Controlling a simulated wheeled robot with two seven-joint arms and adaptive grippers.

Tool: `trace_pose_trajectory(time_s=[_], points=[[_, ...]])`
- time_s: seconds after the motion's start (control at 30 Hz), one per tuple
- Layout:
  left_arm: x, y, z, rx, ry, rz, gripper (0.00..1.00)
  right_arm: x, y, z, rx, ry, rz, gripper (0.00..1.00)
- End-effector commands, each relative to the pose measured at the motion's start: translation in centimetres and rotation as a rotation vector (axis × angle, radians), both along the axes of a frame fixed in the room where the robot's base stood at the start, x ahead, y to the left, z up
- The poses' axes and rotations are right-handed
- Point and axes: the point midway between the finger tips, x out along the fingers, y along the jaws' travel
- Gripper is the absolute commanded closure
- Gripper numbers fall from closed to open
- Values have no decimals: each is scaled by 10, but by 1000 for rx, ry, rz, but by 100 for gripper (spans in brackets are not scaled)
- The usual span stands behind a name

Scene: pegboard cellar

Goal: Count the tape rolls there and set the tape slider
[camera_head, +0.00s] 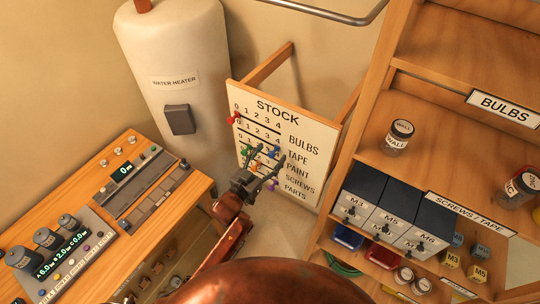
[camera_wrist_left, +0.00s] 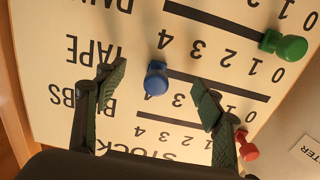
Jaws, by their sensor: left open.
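The white STOCK board (camera_head: 285,128) has rows BULBS, TAPE, PAINT, SCREWS and PARTS, each numbered 0 to 4. The blue TAPE slider (camera_wrist_left: 156,78) is at 4 in the left wrist view; it also shows in the head view (camera_head: 275,151). My left gripper (camera_head: 270,158) is open in front of the board. In the left wrist view, its spread fingers (camera_wrist_left: 160,84) appear on either side of the blue knob, with no contact visible. My right gripper is out of view. No tape roll is clearly identifiable on the SCREWS / TAPE shelf; a green ring (camera_head: 345,268) is partly hidden.
The red slider (camera_wrist_left: 247,146) is at 0 for BULBS, and the green slider (camera_wrist_left: 284,46) at 0 for PAINT. A water heater (camera_head: 180,50) stands behind left. The right shelf unit (camera_head: 455,45) holds screw boxes (camera_head: 390,215) and jars. A console bench (camera_head: 150,240) stands left.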

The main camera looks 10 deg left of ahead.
Motion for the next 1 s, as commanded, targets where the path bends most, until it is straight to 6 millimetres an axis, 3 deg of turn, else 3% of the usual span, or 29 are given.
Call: trace_pose_trajectory(time_s=[0.13,0.73,1.0], points=[[0,0,0,0,0,0,28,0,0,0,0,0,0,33],[-5,3,0,0,1,0,28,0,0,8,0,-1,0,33],[-21,11,1,0,1,0,28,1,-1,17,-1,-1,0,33]])
